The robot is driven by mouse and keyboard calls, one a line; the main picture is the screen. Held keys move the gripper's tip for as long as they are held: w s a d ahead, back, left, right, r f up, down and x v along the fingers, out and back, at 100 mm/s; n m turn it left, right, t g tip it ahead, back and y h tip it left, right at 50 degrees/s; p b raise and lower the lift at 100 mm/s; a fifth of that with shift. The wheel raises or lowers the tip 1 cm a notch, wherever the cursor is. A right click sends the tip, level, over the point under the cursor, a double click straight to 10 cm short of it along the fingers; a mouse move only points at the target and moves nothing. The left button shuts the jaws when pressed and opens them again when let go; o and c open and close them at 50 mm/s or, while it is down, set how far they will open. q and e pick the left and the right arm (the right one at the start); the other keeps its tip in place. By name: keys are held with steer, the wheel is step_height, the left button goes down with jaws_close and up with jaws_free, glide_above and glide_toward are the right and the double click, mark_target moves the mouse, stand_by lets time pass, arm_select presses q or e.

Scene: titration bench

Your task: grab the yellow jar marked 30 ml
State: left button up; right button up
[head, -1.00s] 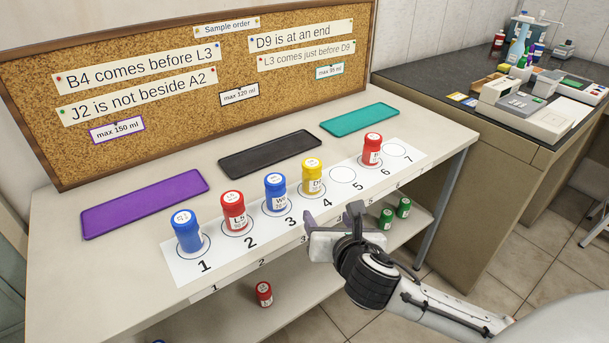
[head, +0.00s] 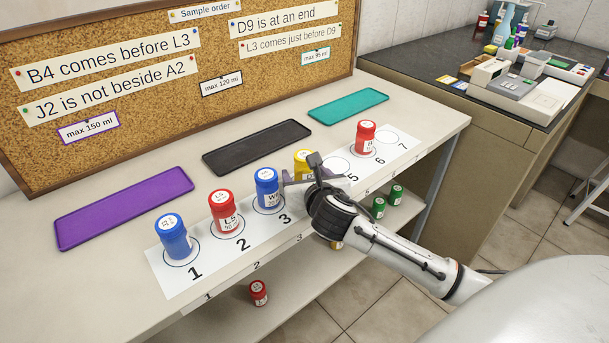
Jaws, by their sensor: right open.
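The yellow jar (head: 302,159) stands on the number strip at place 4, between the blue jar at 3 and the empty place 5. Its lower part and label are hidden behind my right gripper, so I cannot read a volume on it. My right gripper (head: 302,178) is open, with its fingers at the jar's near side. I cannot tell whether they touch it. My left gripper is not in view.
Blue (head: 173,237), red (head: 224,211) and blue (head: 268,188) jars stand at places 1 to 3. A red jar (head: 365,137) stands near 6. Purple (head: 125,207), black (head: 257,147) and teal (head: 348,105) trays lie behind. Green jars (head: 379,208) and a red jar (head: 258,292) are on the lower shelf.

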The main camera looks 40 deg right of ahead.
steer(key=shift+w+d+f, duration=0.15)
steer(key=shift+w, duration=0.1)
steer(key=c, duration=1.1)
